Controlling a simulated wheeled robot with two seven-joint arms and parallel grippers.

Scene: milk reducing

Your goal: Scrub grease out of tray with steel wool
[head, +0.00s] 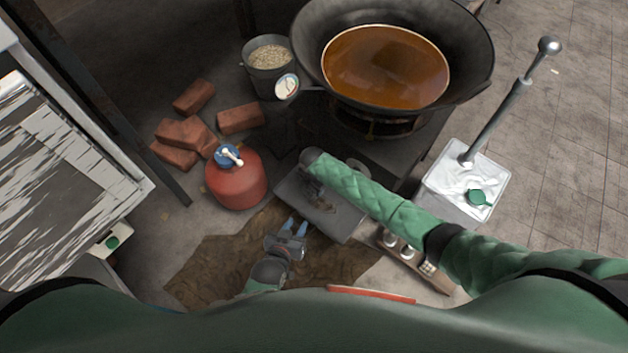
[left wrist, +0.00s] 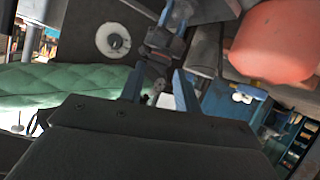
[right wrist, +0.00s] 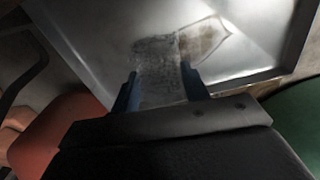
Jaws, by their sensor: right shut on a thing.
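The grey metal tray (head: 345,222) lies on the floor under my right arm in the head view. In the right wrist view, the tray (right wrist: 85,30) shows a brown grease stain (right wrist: 205,40). My right gripper (right wrist: 158,84) is shut on the steel wool (right wrist: 157,68), a rough grey pad that appears to be against the tray surface beside the stain. In the head view, my right arm hides most of this gripper. My left gripper (head: 296,226) is open and empty just outside the tray's near edge. Its spread fingers (left wrist: 160,85) also show in the left wrist view.
A red gas cylinder (head: 236,182) stands left of the tray, with bricks (head: 185,135) behind it. A wok of brown liquid (head: 385,68) and a bucket (head: 268,65) are at the back. A metal container with a plunger handle (head: 465,185) stands to the right.

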